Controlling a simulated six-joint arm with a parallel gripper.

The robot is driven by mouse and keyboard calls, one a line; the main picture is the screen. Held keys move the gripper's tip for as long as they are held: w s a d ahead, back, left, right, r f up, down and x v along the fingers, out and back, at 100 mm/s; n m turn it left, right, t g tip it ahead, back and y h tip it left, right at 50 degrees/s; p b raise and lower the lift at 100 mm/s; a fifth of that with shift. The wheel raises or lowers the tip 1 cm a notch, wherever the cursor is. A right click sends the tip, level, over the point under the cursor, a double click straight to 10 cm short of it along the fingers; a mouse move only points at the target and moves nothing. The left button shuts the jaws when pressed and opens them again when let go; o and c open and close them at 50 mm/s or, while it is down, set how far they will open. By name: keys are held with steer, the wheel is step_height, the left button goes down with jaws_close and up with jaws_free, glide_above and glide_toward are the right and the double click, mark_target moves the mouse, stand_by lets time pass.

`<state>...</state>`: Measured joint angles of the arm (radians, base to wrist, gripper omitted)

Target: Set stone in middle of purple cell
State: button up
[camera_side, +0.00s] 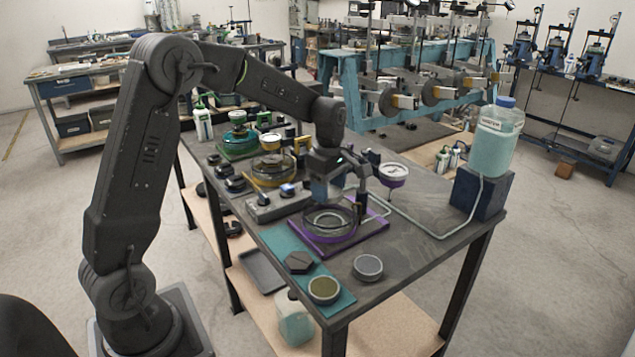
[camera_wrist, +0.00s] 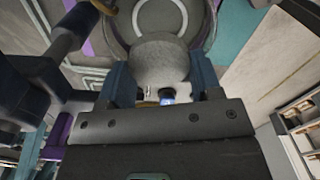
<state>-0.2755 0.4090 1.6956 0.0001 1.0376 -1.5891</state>
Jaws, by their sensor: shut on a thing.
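The purple cell (camera_side: 330,237) is a round clear-walled dish on a purple square base, near the middle of the bench in the side view. A pale ring shows on its floor; the ring and the cell wall (camera_wrist: 116,28) also show at the top of the wrist view. A grey round stone (camera_wrist: 160,60) sits between my fingers in the wrist view, overlapping the lower part of the cell. My gripper (camera_side: 341,203) points down over the cell, shut on the stone. In the side view the stone is not clearly seen, and its height above the cell floor cannot be told.
Green (camera_side: 238,143) and yellow (camera_side: 272,168) cells stand farther back. A teal mat (camera_side: 290,246) in front bears a dark hexagonal piece (camera_side: 299,262) and an olive-topped disc (camera_side: 323,289). A grey disc (camera_side: 368,267) lies beside it. A water bottle (camera_side: 497,140) stands on a blue block at right.

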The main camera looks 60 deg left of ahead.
mark_target(327, 223)
steer(key=shift+f, duration=3.65)
steer(key=shift+s+f, duration=0.1)
steer(key=shift+f, duration=0.35)
steer(key=o, duration=1)
steer(key=shift+o, duration=0.2)
steer(key=shift+s, duration=0.1)
steer(key=r, duration=1.3)
steer(key=shift+w+r, duration=0.1)
steer(key=shift+w, duration=0.2)
steer(key=shift+r, duration=0.65)
